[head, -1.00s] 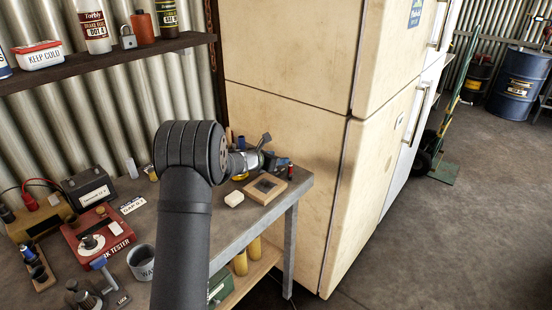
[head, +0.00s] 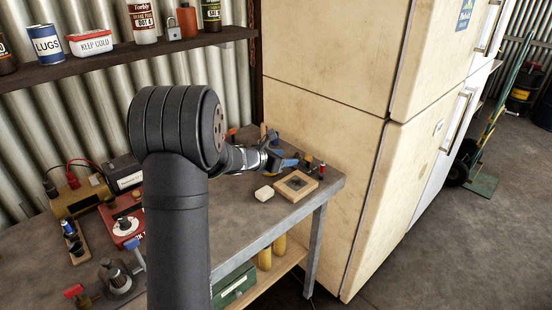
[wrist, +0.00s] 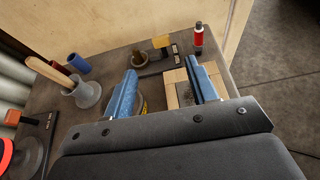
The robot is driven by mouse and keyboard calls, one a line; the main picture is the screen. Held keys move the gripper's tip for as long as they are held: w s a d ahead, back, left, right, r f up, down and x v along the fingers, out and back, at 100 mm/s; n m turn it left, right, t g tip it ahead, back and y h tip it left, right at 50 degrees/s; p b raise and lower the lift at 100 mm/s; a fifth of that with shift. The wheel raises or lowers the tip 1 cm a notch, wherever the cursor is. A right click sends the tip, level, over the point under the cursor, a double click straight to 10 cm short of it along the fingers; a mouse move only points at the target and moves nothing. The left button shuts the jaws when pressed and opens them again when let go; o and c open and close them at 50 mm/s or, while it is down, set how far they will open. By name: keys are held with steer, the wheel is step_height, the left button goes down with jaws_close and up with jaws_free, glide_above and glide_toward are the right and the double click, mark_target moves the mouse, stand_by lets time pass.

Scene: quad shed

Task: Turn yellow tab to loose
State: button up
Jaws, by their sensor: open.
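A small yellow-orange tab (wrist: 161,41) stands up from a dark plate (wrist: 165,66) with a pale label, near the bench's back edge in the wrist view. The label's words are too small to read. My gripper (wrist: 162,66) is open, its two blue fingers spread and nothing held. In the wrist view the tab lies beyond the fingertips, about in line with the gap between them, with no contact visible. In the head view my gripper (head: 285,161) is above the far right end of the bench, and its body hides the tab there.
A wooden frame (head: 295,186) lies below my gripper, with a white block (head: 264,193) beside it. A red bottle (wrist: 198,38) stands right of the tab. A grey cup (wrist: 86,93) with a wooden handle stands left. The cream fridge (head: 322,130) rises close behind.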

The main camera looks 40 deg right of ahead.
mark_target(308, 156)
steer(key=v, duration=0.4)
stand_by(0.5)
steer(key=x, duration=1.7)
steer(key=shift+d, duration=0.25)
